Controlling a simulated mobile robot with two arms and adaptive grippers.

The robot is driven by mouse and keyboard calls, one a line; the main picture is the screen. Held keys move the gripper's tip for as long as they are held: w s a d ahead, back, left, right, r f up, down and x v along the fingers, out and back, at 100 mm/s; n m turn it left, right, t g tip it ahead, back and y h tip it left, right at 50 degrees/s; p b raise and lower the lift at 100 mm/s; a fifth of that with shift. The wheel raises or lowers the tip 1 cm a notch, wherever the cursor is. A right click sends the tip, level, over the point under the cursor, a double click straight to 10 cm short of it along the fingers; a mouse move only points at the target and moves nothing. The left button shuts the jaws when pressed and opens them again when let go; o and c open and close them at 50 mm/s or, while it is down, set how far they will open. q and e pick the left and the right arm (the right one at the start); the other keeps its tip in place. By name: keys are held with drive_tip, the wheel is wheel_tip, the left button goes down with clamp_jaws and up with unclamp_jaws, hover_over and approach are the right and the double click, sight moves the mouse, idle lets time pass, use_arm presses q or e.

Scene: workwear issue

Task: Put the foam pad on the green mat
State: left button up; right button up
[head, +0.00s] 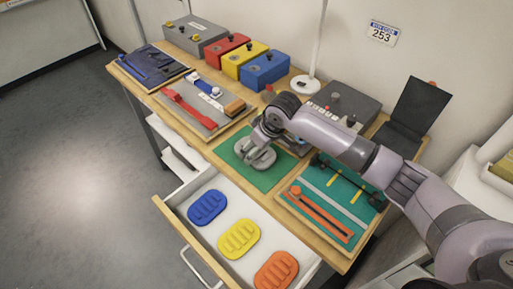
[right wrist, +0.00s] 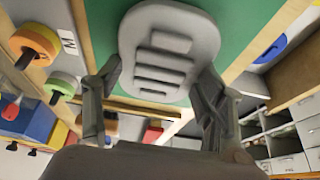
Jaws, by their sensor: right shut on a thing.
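The grey foam pad (head: 262,160), an oval with raised ribs, is at the green mat (head: 262,183) in the middle of the workbench. My right gripper (head: 257,148) is shut on it from above; whether the pad touches the mat or hangs just over it I cannot tell. In the right wrist view the ribbed pad (right wrist: 170,45) shows between the fingers of the right gripper (right wrist: 160,82), with the green mat (right wrist: 236,38) behind it. The gripper hides part of the pad in the head view. My left gripper is not in view.
An open drawer (head: 178,196) below the bench holds blue (head: 207,207), yellow (head: 239,238) and orange (head: 276,270) pads. Trays of tools lie left and right of the mat. Coloured boxes (head: 228,50), a lamp base (head: 305,85) and a grey device (head: 345,103) stand along the back.

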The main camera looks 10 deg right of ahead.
drive_tip(key=shift+f, duration=0.4)
drive_tip(key=o, duration=1.1)
drive_tip(key=shift+f, duration=0.15)
drive_tip(key=shift+o, duration=0.2)
drive_tip(key=v, duration=1.2)
drive_tip(key=shift+b, duration=0.45)
